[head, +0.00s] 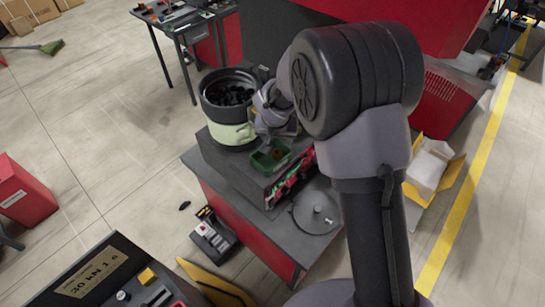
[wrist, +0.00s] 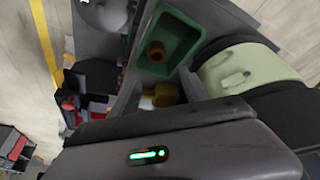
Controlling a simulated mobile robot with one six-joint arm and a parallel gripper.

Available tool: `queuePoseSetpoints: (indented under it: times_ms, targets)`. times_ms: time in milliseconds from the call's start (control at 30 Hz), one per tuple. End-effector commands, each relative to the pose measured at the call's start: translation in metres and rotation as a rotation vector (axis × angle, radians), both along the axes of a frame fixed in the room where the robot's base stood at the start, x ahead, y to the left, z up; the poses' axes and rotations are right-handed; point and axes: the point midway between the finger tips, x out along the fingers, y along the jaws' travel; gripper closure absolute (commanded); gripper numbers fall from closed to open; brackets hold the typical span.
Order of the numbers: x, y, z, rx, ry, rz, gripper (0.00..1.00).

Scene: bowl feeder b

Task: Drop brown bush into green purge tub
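The green purge tub (head: 262,163) sits on the dark machine top beside the bowl feeder, and it also shows in the wrist view (wrist: 183,25). A brown bush (wrist: 155,53), a short hollow cylinder, appears inside the tub near one wall; a small brown spot (head: 277,153) shows there in the head view. My gripper (head: 280,122) is just behind the tub, close to the feeder, and partly hidden by my arm. In the wrist view its dark housing with a green light fills the lower part.
The bowl feeder (head: 228,132), black with a pale green band and full of black parts, stands left of my gripper. A grey round plate (head: 316,213) lies on the lower right bench. A yellow-brown part (wrist: 168,94) is beside the tub. An open box (head: 432,168) stands at right.

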Motion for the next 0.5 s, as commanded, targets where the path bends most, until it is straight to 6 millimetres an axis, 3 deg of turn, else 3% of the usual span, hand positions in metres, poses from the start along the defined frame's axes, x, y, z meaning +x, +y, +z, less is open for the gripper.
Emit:
queuePoseSetpoints:
  times_ms: [300,367,500]
  targets:
    - [-0.002,0.000,0.006,0.000,-0.001,0.000,0.46]
    - [-0.006,0.000,0.016,0.000,-0.002,0.000,0.46]
    - [-0.023,0.001,0.058,0.003,-0.005,0.001,0.46]
